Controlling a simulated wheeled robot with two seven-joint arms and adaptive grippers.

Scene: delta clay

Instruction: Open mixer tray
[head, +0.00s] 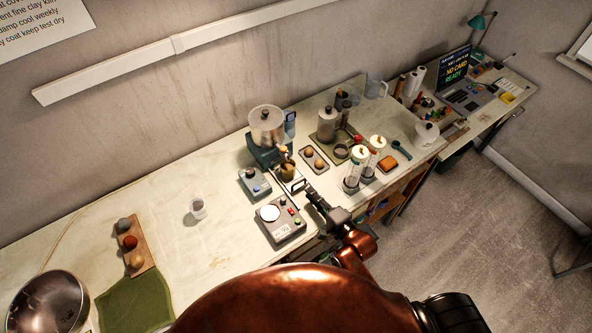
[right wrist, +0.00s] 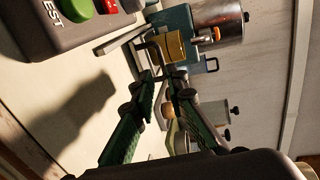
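The mixer (head: 267,132) has a teal base and a steel drum, and stands against the back of the bench. In the right wrist view its teal body (right wrist: 178,22) is at the top, with a tan cup (right wrist: 173,47) at its front. A small pale tray with a dark-framed front (head: 297,186) sticks out below the mixer toward me. My right gripper (head: 314,196) is just to the right of and nearer than this tray front. My left gripper is out of view.
A scale with buttons (head: 281,226) stands close left of my right gripper; a grey-blue box (head: 254,184) is behind it. Two clear canisters (head: 365,162) stand to the right. A small tray with round pieces (head: 314,158) lies behind. The bench is clear around a clear cup (head: 198,208).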

